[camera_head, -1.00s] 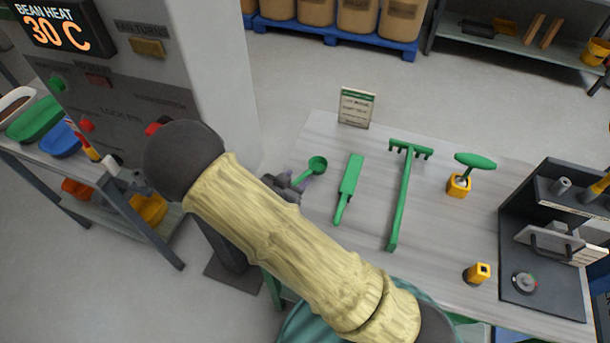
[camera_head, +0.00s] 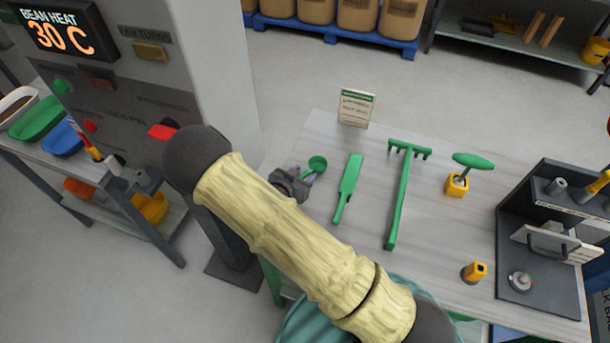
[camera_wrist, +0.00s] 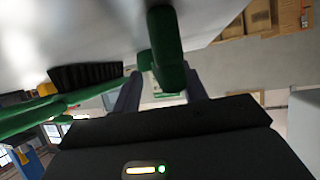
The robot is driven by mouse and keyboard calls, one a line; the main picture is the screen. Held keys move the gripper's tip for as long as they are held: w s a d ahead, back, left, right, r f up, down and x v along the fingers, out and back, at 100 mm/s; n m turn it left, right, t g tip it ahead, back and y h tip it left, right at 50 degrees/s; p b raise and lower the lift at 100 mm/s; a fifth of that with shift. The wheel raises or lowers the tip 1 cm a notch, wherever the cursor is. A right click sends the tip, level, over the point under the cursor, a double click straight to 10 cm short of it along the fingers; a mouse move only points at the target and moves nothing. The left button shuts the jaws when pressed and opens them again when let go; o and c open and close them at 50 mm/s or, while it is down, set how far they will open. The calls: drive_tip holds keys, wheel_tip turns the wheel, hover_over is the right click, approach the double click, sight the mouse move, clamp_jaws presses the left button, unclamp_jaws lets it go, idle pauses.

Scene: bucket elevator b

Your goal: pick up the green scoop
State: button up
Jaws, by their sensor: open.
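The green scoop (camera_head: 318,163) lies at the left edge of the light table, its round bowl visible in the head view. Its handle is mostly hidden by my gripper (camera_head: 305,180), which is right at the handle end. In the wrist view, the scoop (camera_wrist: 164,45) fills the upper middle, close to the camera. My gripper's two fingers (camera_wrist: 163,92) stand apart, one on each side of the green shape. Whether either finger touches it cannot be told.
A green brush (camera_head: 350,182) lies just right of the scoop; its black bristles (camera_wrist: 85,75) show in the wrist view. Further right are a green rake (camera_head: 399,200) and a green-handled tool (camera_head: 473,161). A small sign (camera_head: 355,108) stands behind. A grey machine column (camera_head: 215,80) rises at left.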

sight(303, 176)
clamp_jaws()
drive_tip(key=shift+r, duration=0.1)
idle(0.3)
wheel_tip(303, 176, up, 10)
drive_tip(key=shift+b, duration=0.45)
